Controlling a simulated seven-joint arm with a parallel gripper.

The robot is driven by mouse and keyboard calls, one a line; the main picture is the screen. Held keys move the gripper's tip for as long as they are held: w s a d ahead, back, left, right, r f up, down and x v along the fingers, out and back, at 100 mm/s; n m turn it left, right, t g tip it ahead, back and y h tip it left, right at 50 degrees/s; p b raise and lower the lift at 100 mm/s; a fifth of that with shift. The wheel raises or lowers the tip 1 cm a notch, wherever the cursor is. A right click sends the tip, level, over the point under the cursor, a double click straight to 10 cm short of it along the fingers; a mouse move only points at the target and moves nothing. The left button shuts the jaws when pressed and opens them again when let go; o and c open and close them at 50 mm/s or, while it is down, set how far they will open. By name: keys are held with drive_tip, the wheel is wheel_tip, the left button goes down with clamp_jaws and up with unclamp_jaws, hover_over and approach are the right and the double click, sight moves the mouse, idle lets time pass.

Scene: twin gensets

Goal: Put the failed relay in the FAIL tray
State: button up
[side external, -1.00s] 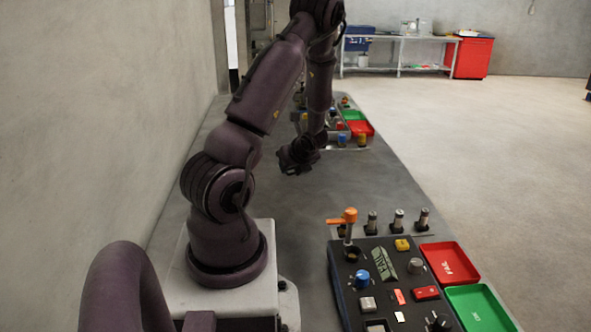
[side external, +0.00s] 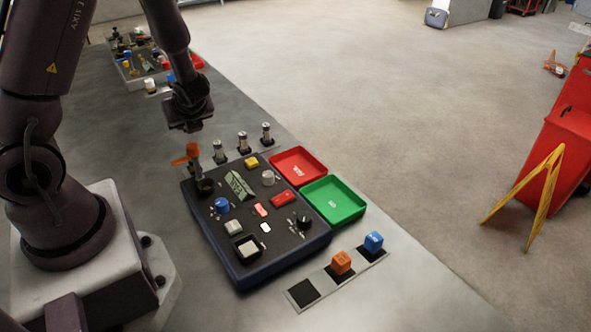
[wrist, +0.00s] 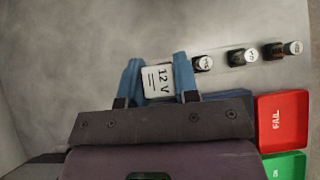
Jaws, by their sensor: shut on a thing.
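My gripper (wrist: 156,82) is shut on a pale square block (wrist: 158,80), marked "12 V" on top, between its two blue fingers. In the side view my gripper (side external: 188,122) hangs above the table behind the test panel's orange lever; the block is not clear there. The red FAIL tray (side external: 297,166) lies flat beside the panel, and looks empty. It also shows in the wrist view (wrist: 284,115), right of my gripper. The panel's green display (side external: 240,185) seems to read FAIL.
The green tray (side external: 333,199) adjoins the red one. The dark panel (side external: 283,242) carries knobs and buttons. An orange cube (side external: 341,262) and a blue cube (side external: 373,242) sit on pads in front; one pad (side external: 303,293) is bare.

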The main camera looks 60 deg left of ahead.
drive_tip(key=w+d+m+t, duration=0.2)
drive_tip(key=w+d, duration=0.2)
drive_tip(key=d, duration=0.4)
drive_tip(key=w+d+m+t, duration=0.15)
drive_tip(key=w+d, duration=0.25)
drive_tip(key=d, duration=0.5)
drive_tip(key=shift+m+h, duration=0.25)
drive_tip(key=shift+h, duration=0.15)
drive_tip(key=w+a+f, duration=0.1)
drive_tip(key=w+f, duration=0.2)
drive_tip(key=w, duration=0.1)
drive_tip(key=w+a+f, duration=0.1)
drive_tip(key=w+f, duration=0.1)
drive_tip(key=w, duration=0.2)
drive_tip(key=w+a+f, duration=0.1)
drive_tip(key=w+f, duration=0.2)
drive_tip(key=w, duration=0.1)
drive_tip(key=shift+a+f, duration=0.25)
drive_tip(key=shift+f, duration=0.1)
drive_tip(key=shift+w+f+g, duration=0.25)
drive_tip(key=shift+w+f, duration=0.05)
drive_tip(key=shift+f, duration=1.55)
drive_tip(key=o, duration=1)
drive_tip(key=shift+f, duration=0.1)
